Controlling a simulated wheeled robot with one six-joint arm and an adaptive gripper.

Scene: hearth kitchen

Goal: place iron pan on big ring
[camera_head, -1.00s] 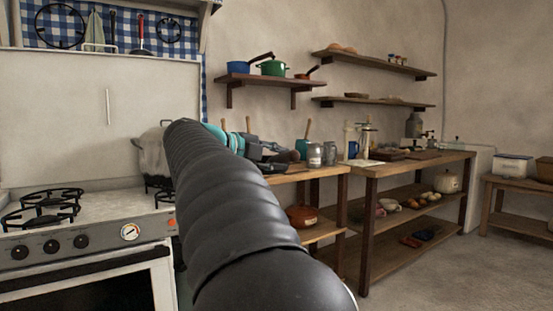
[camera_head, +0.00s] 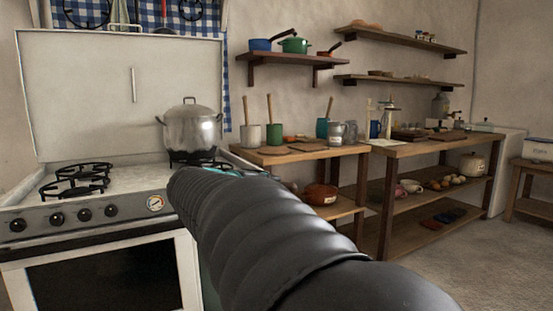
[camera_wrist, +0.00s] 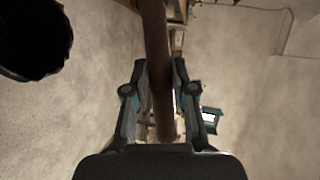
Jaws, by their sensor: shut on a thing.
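In the wrist view my gripper (camera_wrist: 161,85) is shut on a brown, rod-like handle (camera_wrist: 154,35), which runs up out of the picture. The pan body at its end cannot be made out for sure. In the head view my arm hides the gripper and what it holds. The white stove (camera_head: 125,185) stands at left. Two burner rings with black grates show on its left part, a back one (camera_head: 88,169) and a front one (camera_head: 75,187). A grey lidded pot (camera_head: 190,130) stands on the back right burner. My arm covers the stove's front right corner.
A wooden counter (camera_head: 300,152) right of the stove holds mugs and utensils. A longer table (camera_head: 430,146) stands beyond it. Shelves (camera_head: 295,58) with pans hang above. A dark round shape (camera_wrist: 35,35), not identifiable, fills the wrist view's upper left corner.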

